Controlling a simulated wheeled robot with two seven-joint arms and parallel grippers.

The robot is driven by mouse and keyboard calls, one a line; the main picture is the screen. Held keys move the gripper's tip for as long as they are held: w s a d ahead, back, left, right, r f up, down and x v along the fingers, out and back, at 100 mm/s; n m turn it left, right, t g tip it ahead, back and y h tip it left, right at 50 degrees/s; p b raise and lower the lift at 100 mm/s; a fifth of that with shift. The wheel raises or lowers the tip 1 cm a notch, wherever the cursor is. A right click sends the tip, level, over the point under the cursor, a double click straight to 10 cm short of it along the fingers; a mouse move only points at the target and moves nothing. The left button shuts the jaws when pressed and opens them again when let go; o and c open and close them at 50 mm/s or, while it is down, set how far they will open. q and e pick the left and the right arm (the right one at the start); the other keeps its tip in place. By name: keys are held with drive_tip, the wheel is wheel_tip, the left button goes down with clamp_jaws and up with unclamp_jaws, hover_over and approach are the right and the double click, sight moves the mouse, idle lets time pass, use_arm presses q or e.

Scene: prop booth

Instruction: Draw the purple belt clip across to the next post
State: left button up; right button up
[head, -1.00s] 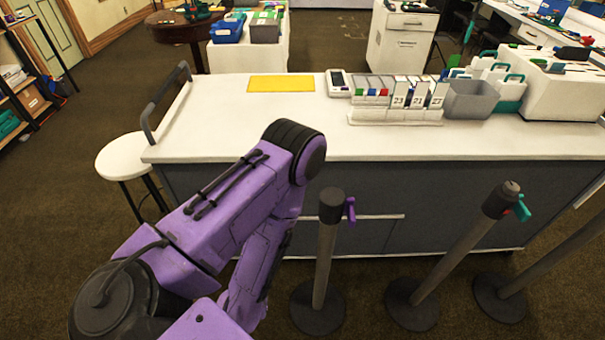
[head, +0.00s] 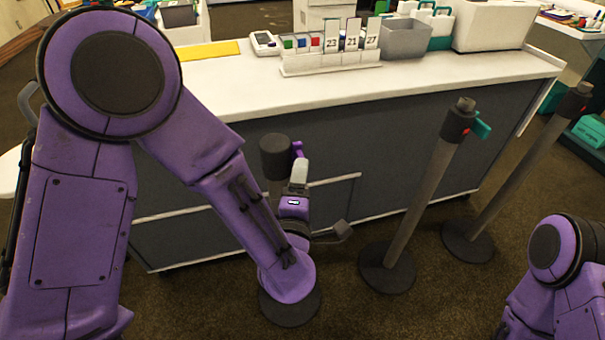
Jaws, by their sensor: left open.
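The purple belt clip (head: 298,149) sits at the right side of the dark head of the left post (head: 275,160). My left gripper (head: 322,200) is open in front of this post. One pale finger reaches up just below the clip; whether it touches cannot be told. The other finger sticks out to the right, and nothing shows between them. My left forearm and gripper hide much of the left post's pole. The middle post (head: 415,200) stands to the right, with a teal clip (head: 481,126) on its head. My right gripper is out of the frame.
A third post (head: 520,165) stands farther right. The long counter (head: 400,95) runs behind the posts, with a number-card rack (head: 330,62), a grey bin (head: 405,40) and a yellow mat (head: 208,50) on top. Clear space lies between the left and middle posts.

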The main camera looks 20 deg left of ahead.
use_arm(q)
drive_tip(key=x, duration=0.4)
drive_tip(key=shift+w+a, duration=0.1)
drive_tip(key=shift+w, duration=0.2)
clamp_jaws()
